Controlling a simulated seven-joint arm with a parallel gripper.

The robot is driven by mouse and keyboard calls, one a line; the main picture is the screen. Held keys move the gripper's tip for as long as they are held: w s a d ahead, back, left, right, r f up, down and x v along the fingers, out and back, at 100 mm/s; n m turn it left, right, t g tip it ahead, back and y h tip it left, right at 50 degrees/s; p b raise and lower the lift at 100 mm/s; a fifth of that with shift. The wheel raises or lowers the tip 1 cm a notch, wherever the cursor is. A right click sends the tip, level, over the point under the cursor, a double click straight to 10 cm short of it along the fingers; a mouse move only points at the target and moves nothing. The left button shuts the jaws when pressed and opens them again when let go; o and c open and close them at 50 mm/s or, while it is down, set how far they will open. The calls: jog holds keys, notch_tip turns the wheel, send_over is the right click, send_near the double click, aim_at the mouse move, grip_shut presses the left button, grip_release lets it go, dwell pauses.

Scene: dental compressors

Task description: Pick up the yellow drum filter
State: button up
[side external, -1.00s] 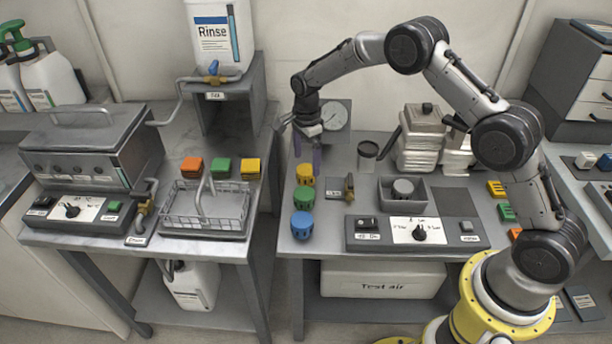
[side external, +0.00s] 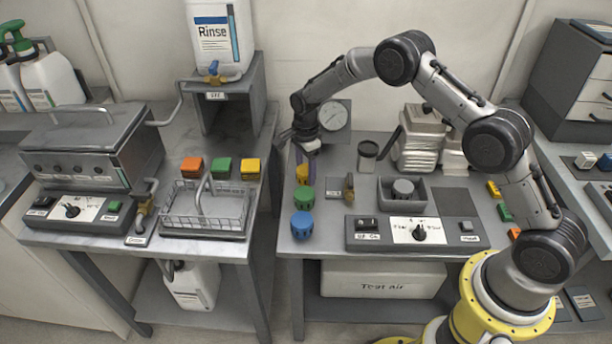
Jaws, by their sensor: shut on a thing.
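The yellow drum filter (side external: 302,175) is at the back of a short row at the left edge of the middle bench. My gripper (side external: 304,162) is lowered over it from above and is shut on it, with the fingers hiding part of its top. I cannot tell whether the filter still touches the bench. The green drum filter (side external: 305,199) stands upright just in front of it, and the blue drum filter (side external: 302,224) in front of that.
A small brass fitting (side external: 349,187) stands to the right of the filters. A grey tray (side external: 381,203) holds a grey drum. A control panel (side external: 364,241) lies along the front. A gauge (side external: 333,115) stands behind. A wire basket (side external: 170,223) sits on the left bench, across a gap.

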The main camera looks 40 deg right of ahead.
jog(key=shift+c, duration=0.6)
jog(key=shift+r, duration=0.1)
